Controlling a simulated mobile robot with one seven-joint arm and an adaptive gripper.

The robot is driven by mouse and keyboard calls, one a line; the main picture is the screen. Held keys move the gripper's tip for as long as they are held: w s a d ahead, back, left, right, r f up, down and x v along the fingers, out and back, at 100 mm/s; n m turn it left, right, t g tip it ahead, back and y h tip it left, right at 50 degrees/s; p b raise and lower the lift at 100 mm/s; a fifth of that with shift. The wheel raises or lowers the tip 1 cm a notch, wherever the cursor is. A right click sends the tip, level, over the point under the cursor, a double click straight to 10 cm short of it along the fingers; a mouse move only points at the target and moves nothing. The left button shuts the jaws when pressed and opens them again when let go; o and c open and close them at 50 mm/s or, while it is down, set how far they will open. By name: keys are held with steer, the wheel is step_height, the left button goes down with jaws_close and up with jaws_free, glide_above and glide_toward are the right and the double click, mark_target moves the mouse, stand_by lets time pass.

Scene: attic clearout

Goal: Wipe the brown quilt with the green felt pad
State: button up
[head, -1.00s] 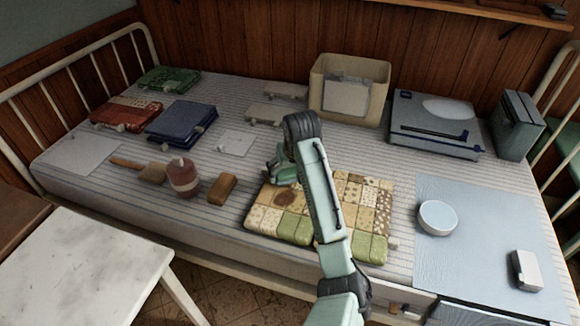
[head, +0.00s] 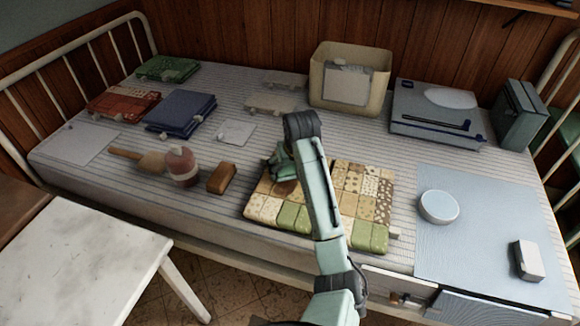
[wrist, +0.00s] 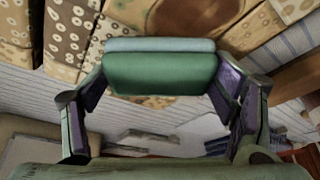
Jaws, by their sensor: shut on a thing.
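The brown quilt (head: 355,185), a folded patchwork of cream, brown and green squares, lies on the bed at the front middle. It also fills the top of the wrist view (wrist: 70,30). A dark brown stain (wrist: 190,14) shows on it. My gripper (head: 284,168) is over the quilt's left part, partly covering the stain. In the wrist view its fingers are shut on the green felt pad (wrist: 160,75), a green block with a paler layer along one edge. The pad is over the stained area; I cannot tell whether it touches the cloth. My arm hides the quilt's middle.
A brown block (head: 222,178), a pinkish jar (head: 182,167) and a wooden-handled tool (head: 150,160) sit left of the quilt. A cream box (head: 386,85) and a grey record player (head: 430,120) stand behind. A white round dish (head: 439,207) rests on a pale blue sheet (head: 480,195) to the right.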

mark_target(287, 177)
steer(key=shift+f, duration=0.45)
stand_by(0.5)
steer(key=shift+s, duration=0.15)
steer(key=shift+s+a+p, duration=0.15)
steer(key=shift+s+a, duration=0.05)
steer(key=shift+s, duration=0.4)
steer(key=shift+s+a+p, duration=0.15)
steer(key=shift+s+a, duration=0.05)
steer(key=shift+s, duration=0.4)
steer(key=shift+s, duration=0.1)
steer(key=shift+s+a+p, duration=0.2)
steer(key=shift+s+a, duration=0.05)
steer(key=shift+s, duration=0.35)
steer(key=shift+s+a+p, duration=0.15)
steer(key=shift+s+a, duration=0.05)
steer(key=shift+s, duration=0.4)
steer(key=shift+s, duration=0.1)
steer(key=shift+s+a+p, duration=0.15)
steer(key=shift+s+a, duration=0.1)
steer(key=shift+s, duration=0.4)
steer(key=shift+s+a+p, duration=0.15)
steer(key=shift+s+a, duration=0.05)
steer(key=shift+s, duration=0.4)
steer(key=shift+p, duration=0.4)
